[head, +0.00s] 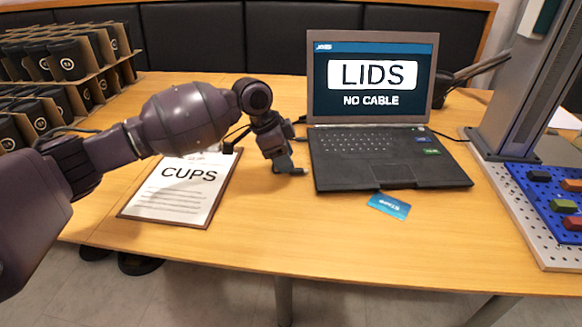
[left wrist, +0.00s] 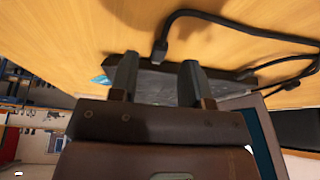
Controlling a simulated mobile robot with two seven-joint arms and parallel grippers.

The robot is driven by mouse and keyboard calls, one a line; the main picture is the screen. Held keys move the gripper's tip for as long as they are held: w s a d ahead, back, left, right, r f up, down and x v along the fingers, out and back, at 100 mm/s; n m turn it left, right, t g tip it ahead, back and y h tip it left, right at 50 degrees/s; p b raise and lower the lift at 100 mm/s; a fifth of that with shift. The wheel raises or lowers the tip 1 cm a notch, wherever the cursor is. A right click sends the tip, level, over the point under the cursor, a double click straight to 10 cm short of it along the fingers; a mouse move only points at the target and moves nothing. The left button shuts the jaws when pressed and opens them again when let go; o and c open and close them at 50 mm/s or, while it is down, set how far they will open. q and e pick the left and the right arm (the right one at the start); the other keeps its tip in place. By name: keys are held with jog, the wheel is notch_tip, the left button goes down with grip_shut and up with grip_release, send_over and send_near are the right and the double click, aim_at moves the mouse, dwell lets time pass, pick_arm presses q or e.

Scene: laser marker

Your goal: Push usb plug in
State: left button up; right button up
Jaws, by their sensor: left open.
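The open black laptop (head: 392,158) stands on the table, and its screen (head: 370,85) reads "LIDS" and "NO CABLE". In the head view the plug cannot be made out behind my gripper. My left gripper (head: 290,169) is beside the laptop's left edge, pointing down. Its two fingers (left wrist: 158,80) are apart with nothing held between them, and the plug lies just beyond them. My right gripper is not in view.
A clipboard (head: 150,197) marked "CUPS" lies left of my gripper. A blue card (head: 389,206) lies in front of the laptop. Boxes of black cups (head: 65,58) stand at the back left. A marker machine stand (head: 512,130) is at right.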

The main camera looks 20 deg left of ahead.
aim_at(296, 171)
pick_arm(q)
jog(key=shift+b+x, duration=0.3)
jog(key=shift+x, duration=1.05)
